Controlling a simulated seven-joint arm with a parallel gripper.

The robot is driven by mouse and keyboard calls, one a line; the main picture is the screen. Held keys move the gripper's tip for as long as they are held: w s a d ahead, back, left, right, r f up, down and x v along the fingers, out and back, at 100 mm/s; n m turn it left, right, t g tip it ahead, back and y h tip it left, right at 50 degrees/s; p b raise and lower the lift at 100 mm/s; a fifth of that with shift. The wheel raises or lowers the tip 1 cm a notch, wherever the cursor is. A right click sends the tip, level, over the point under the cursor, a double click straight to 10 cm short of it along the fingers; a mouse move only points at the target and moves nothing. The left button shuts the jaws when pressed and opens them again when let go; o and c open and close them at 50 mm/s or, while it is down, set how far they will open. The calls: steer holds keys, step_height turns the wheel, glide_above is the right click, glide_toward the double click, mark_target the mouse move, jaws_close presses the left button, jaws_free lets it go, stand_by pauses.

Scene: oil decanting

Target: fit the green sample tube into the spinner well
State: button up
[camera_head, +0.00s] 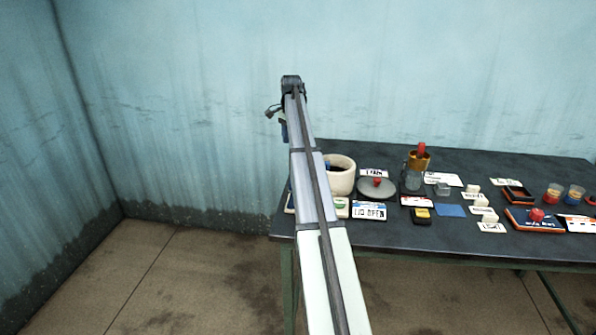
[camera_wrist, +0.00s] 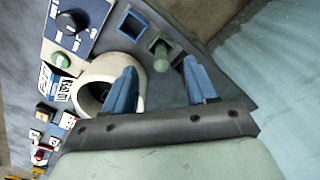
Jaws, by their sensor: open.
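The green sample tube (camera_wrist: 161,60) is in the wrist view, standing in a small dark square holder. My gripper (camera_wrist: 160,67) is open. Its two blue fingers lie on either side of the tube in the picture, with gaps on both sides; how far they are from it in depth I cannot tell. The cream round spinner (camera_wrist: 87,78), with a dark well in its top, lies just left of the left finger, which overlaps its rim. The spinner also shows in the head view (camera_head: 345,182), right of my arm. The tube is hidden in the head view.
An empty-looking blue square holder (camera_wrist: 132,24) sits near the tube. A panel with a black knob (camera_wrist: 72,22) is beyond the spinner. In the head view, a grey lid with a red knob (camera_head: 376,188) and a "LID OPEN" sign (camera_head: 369,211) lie by the spinner. Cups and blocks crowd the table's right.

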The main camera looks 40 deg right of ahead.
steer(key=shift+m, duration=0.4)
steer(key=d+f, duration=0.1)
steer(key=f, duration=0.2)
steer(key=d+f, duration=0.1)
steer(key=f, duration=0.3)
steer(key=d+f, duration=0.1)
steer(key=f, duration=0.2)
steer(key=shift+f, duration=0.35)
steer(key=c, duration=1)
jaws_close()
steer(key=shift+r, duration=0.15)
